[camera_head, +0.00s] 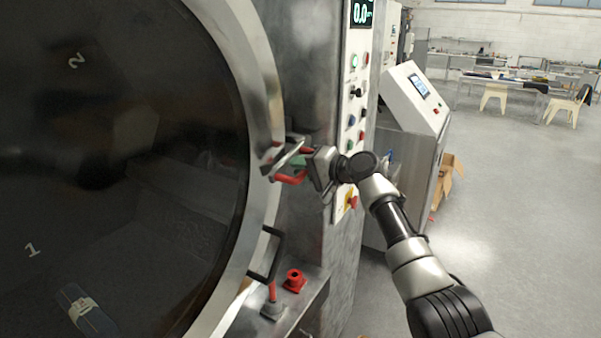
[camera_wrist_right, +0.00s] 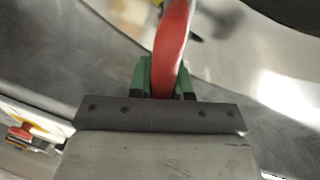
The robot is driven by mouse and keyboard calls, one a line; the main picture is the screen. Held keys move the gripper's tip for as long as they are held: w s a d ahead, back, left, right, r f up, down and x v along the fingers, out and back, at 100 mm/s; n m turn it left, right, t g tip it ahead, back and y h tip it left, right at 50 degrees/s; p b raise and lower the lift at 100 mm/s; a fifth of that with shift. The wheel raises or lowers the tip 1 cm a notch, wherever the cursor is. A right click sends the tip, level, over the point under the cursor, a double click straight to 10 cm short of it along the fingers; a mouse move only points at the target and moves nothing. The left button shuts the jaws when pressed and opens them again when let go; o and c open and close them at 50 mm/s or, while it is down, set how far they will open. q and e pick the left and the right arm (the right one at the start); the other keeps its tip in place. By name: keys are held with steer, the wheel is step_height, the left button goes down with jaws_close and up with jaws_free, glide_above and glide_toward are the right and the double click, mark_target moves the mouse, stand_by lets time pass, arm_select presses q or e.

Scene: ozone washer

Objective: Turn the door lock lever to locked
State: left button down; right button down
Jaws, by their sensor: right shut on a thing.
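The red door lock lever (camera_head: 288,179) sits at the right edge of the round washer door, beside its metal rim. My right gripper (camera_head: 299,162) reaches it from the right and is shut on it. In the right wrist view the red lever (camera_wrist_right: 172,42) runs up from between the green finger pads of my right gripper (camera_wrist_right: 164,78). The fingers hide part of the lever and its mount in the head view. My left gripper is not in view.
The large dark door (camera_head: 120,150) fills the left side. A control panel (camera_head: 354,110) with buttons stands just behind my right wrist. A black door handle (camera_head: 268,258) and a red fitting (camera_head: 295,280) are below. Open floor (camera_head: 500,220) lies to the right.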

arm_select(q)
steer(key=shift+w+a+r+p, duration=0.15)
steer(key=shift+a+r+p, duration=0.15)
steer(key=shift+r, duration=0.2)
arm_select(e)
steer(key=shift+s+a+r+m+g, duration=0.1)
steer(key=shift+r+m+g, duration=0.2)
steer(key=shift+r+m, duration=0.1)
steer(key=c, duration=1.1)
jaws_free()
steer(key=shift+o, duration=0.2)
arm_select(q)
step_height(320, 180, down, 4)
steer(key=b, duration=0.4)
arm_select(e)
steer(key=v, duration=1)
steer(key=shift+s+d, duration=0.2)
steer(key=shift+d, duration=0.2)
